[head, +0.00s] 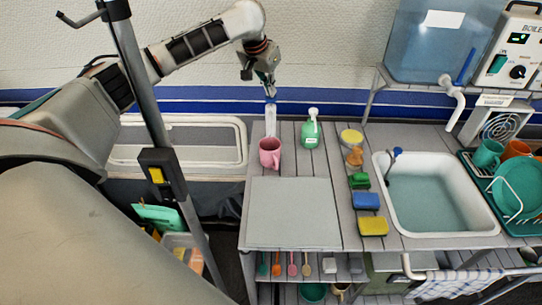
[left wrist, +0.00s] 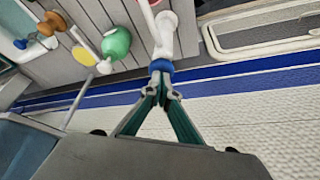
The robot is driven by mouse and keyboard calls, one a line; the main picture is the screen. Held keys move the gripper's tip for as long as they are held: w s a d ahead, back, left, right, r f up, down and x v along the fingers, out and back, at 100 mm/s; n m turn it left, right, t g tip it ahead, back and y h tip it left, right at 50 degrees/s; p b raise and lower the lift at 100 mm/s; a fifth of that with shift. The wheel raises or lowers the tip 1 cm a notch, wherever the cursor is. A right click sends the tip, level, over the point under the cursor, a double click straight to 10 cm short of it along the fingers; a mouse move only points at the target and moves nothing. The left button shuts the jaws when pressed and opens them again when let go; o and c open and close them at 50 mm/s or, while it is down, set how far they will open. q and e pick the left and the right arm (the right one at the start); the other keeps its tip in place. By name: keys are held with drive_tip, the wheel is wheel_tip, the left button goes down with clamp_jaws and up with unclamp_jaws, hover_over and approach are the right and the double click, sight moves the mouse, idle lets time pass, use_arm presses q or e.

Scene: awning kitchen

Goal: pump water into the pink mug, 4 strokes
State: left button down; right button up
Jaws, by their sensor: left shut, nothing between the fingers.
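The pink mug (head: 269,153) stands upright on the grey slatted counter, directly in front of the white hand pump (head: 270,122). The pump has a blue top, which shows in the left wrist view (left wrist: 161,66) with the white pump body (left wrist: 166,35) beyond it. A sliver of the pink mug (left wrist: 149,17) shows at the top of that view. My left gripper (head: 270,92) is above the pump, fingers shut and empty, pointing down. In the left wrist view its fingertips (left wrist: 161,88) meet the blue top; I cannot tell whether they press on it. My right gripper is out of view.
A green soap bottle (head: 311,130) stands just right of the pump. Sponges (head: 373,226) and the water-filled sink (head: 430,195) are farther right. A grey board (head: 295,213) lies in front of the mug, its top clear. A dark pole (head: 150,100) crosses the left side.

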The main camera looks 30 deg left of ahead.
use_arm(q)
drive_tip(key=shift+s+f, duration=0.1)
drive_tip(key=shift+f, duration=0.3)
drive_tip(key=shift+r, duration=2.45)
drive_tip(key=shift+f, duration=0.2)
drive_tip(key=shift+f, duration=2.25)
drive_tip(key=shift+r, duration=2.45)
drive_tip(key=shift+f, duration=0.2)
